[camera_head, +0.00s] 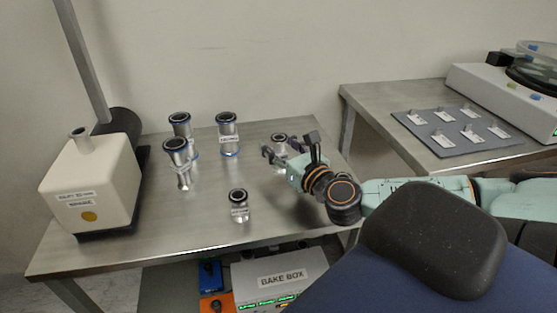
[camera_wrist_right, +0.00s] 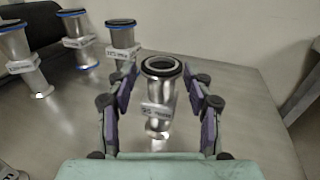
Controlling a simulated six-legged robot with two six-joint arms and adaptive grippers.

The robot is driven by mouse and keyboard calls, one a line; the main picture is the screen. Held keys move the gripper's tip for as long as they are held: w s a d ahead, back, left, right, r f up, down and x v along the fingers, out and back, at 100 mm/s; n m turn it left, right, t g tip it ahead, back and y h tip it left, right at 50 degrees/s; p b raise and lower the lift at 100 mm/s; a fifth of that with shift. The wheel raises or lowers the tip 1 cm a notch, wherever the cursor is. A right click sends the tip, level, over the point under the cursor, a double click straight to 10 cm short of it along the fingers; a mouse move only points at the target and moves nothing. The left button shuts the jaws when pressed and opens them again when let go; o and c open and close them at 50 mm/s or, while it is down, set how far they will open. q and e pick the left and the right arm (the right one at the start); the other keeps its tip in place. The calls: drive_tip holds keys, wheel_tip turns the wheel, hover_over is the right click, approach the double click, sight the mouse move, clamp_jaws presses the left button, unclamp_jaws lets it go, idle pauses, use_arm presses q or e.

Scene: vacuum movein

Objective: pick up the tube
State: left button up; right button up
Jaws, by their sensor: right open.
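A short metal tube (camera_head: 280,141) with a dark top rim and a white label stands upright at the back right of the steel table. My right gripper (camera_head: 289,148) is open, with its fingers around this tube. In the right wrist view the tube (camera_wrist_right: 160,101) stands between the two spread fingers of my right gripper (camera_wrist_right: 160,85), with a gap on each side. Its lower end shows on the tabletop. Another short labelled tube (camera_head: 239,207) stands at the front of the table. Three taller tubes with blue rims (camera_head: 228,136) stand left of the gripper. My left gripper is out of view.
A cream pump-like box (camera_head: 92,185) stands on the left of the steel table (camera_head: 140,235). A second table at right holds a grey mat (camera_head: 455,140) with small parts and a white machine (camera_head: 500,97). A bake box (camera_head: 275,275) sits below.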

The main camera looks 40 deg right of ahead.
drive_tip(key=shift+w, duration=0.1)
drive_tip(key=shift+c, duration=0.4)
clamp_jaws()
